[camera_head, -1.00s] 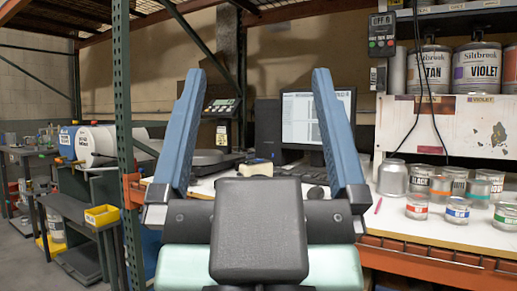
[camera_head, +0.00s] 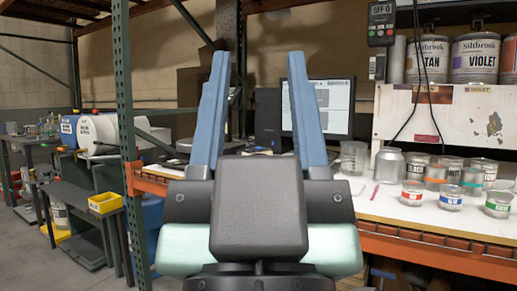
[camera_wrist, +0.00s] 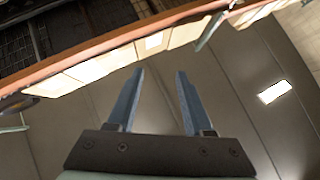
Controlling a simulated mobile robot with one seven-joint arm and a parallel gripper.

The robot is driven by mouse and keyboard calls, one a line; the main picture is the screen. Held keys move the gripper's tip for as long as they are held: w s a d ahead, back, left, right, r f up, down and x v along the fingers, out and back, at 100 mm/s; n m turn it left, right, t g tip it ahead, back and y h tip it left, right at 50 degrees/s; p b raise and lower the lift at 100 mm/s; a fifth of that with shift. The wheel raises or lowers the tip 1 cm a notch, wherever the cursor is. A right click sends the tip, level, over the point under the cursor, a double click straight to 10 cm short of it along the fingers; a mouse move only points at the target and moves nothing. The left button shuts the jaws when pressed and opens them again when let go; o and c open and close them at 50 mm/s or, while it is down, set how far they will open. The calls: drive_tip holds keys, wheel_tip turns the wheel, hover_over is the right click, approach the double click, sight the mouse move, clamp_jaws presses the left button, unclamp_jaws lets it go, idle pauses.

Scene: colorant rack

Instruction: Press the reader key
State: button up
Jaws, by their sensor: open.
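My gripper (camera_head: 256,55) points up in the middle of the head view, its two blue fingers apart with nothing between them. The wrist view also shows the fingers (camera_wrist: 160,72) apart and empty, with a ceiling and rack beams behind. A dark control box (camera_head: 381,24) with a small display and red and green buttons hangs at the upper right, well apart from my gripper. I cannot tell which of these, if either, bears the reader key.
A monitor (camera_head: 332,105) stands behind the right finger. Several jars and a grey can (camera_head: 388,167) stand on the bench at right, with paint cans (camera_head: 475,58) on the shelf above. A green rack post (camera_head: 122,110) rises at left. A yellow bin (camera_head: 105,202) sits on a lower stand.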

clamp_jaws()
idle(1.3)
